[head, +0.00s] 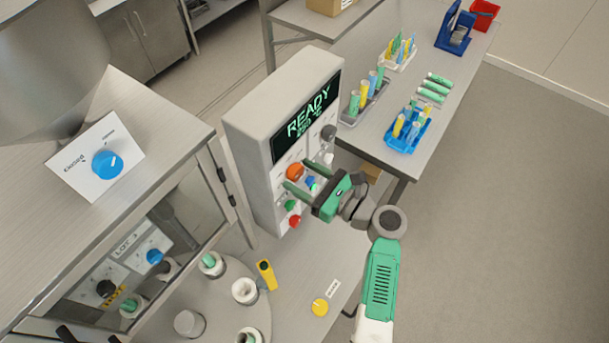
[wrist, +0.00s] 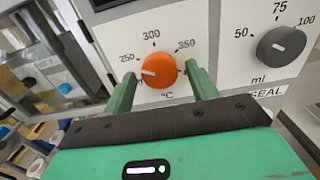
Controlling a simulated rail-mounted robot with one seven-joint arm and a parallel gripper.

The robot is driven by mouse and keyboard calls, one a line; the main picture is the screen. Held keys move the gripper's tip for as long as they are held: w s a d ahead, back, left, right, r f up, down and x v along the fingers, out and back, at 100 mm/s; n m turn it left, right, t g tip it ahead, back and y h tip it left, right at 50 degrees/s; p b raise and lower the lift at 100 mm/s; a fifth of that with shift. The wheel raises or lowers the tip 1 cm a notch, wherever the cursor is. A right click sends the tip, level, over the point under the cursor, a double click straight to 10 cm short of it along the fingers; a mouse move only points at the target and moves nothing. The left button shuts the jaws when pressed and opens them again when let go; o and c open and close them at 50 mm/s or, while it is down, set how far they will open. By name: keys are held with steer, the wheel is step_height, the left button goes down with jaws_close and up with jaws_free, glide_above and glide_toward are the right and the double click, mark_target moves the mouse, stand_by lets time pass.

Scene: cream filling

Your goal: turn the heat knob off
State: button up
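The orange heat knob (head: 295,171) is on the front of the pale control box, below the display. In the wrist view the orange knob (wrist: 160,70) has a °C label under it and marks 250, 300 and 350 around it. Its white pointer line faces left, a little below the 250 mark. My gripper (head: 297,176) is at the panel with its green fingers apart. In the wrist view my gripper (wrist: 161,74) has one fingertip on each side of the knob, with a small gap on both sides. It holds nothing. Whether the fingertips touch the panel is unclear.
The box display (head: 308,110) reads READY. A grey ml knob (wrist: 281,45) is right of the orange one. Blue, green and red buttons (head: 294,221) sit below. A steel cabinet (head: 150,110) stands left. A table (head: 375,145) with tube racks is behind, right.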

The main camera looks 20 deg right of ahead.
steer(key=c, duration=0.8)
steer(key=shift+f, duration=0.1)
steer(key=shift+f+n+b, duration=0.1)
steer(key=shift+n+b, duration=0.8)
steer(key=shift+n, duration=0.3)
steer(key=n+b, duration=0.2)
steer(key=n, duration=0.1)
steer(key=shift+n+b, duration=0.3)
steer(key=shift+b, duration=0.05)
steer(key=n+b, duration=0.2)
steer(key=n, duration=0.1)
steer(key=shift+b, duration=0.3)
steer(key=shift+d+r+n+b, duration=0.1)
steer(key=shift+r+n+b, duration=0.1)
steer(key=shift+n+b, duration=1.05)
steer(key=shift+n, duration=0.35)
